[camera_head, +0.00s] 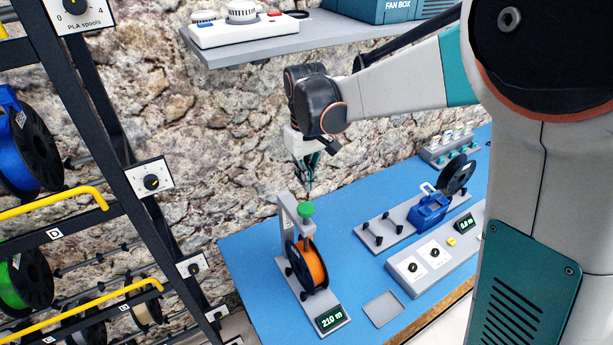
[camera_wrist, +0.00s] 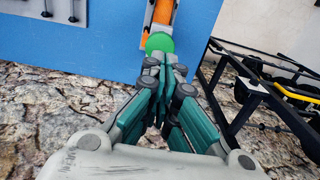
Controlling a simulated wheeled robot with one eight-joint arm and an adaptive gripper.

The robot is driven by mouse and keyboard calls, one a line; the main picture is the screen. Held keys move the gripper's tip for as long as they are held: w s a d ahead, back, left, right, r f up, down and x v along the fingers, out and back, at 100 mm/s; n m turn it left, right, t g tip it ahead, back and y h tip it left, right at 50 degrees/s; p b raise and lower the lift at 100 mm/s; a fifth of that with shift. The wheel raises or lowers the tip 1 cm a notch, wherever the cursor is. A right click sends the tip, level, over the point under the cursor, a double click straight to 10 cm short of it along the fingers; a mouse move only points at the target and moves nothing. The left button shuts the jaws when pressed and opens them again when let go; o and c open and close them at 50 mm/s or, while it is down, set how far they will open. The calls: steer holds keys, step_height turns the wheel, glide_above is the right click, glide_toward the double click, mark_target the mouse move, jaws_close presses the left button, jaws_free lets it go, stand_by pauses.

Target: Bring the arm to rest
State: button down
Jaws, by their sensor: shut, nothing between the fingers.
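My arm reaches across from the right in the head view. My gripper (camera_head: 310,187) hangs from its end and points down, shut and empty. It is above the blue table, just above and behind a green knob (camera_head: 306,209) on a grey stand (camera_head: 284,213). A gap between fingertips and knob cannot be judged exactly. An orange spool (camera_head: 310,265) sits in that stand, with a display reading 210 m (camera_head: 330,318) in front. In the wrist view the shut fingers (camera_wrist: 165,62) point toward the green knob (camera_wrist: 160,43).
A shelf (camera_head: 270,50) with a white knob box (camera_head: 243,28) hangs above. A black rack (camera_head: 120,190) with spools and yellow bars stands at left. A blue device (camera_head: 429,210) and a control panel (camera_head: 433,262) stand on the table (camera_head: 253,262) at right. A grey tray (camera_head: 383,308) lies in front.

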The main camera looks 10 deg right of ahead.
steer(key=shift+s+f, duration=0.1)
stand_by(0.3)
steer(key=s+d+f+m+t+b, duration=0.1)
steer(key=s+d+f+t+b, duration=0.1)
steer(key=s+d+f+b, duration=0.2)
steer(key=s+d+f+m+t+b, duration=0.2)
steer(key=s+d+f+b, duration=0.2)
steer(key=s+b, duration=0.6)
steer(key=s+d+f+m+t+b, duration=0.1)
steer(key=s+d+f+t+b, duration=0.2)
steer(key=s+f+b, duration=0.3)
steer(key=shift+s+d+f+m+b, duration=0.3)
steer(key=shift+s+d+b, duration=0.15)
steer(key=shift+s+b, duration=0.65)
steer(key=shift+w, duration=0.2)
stand_by(0.6)
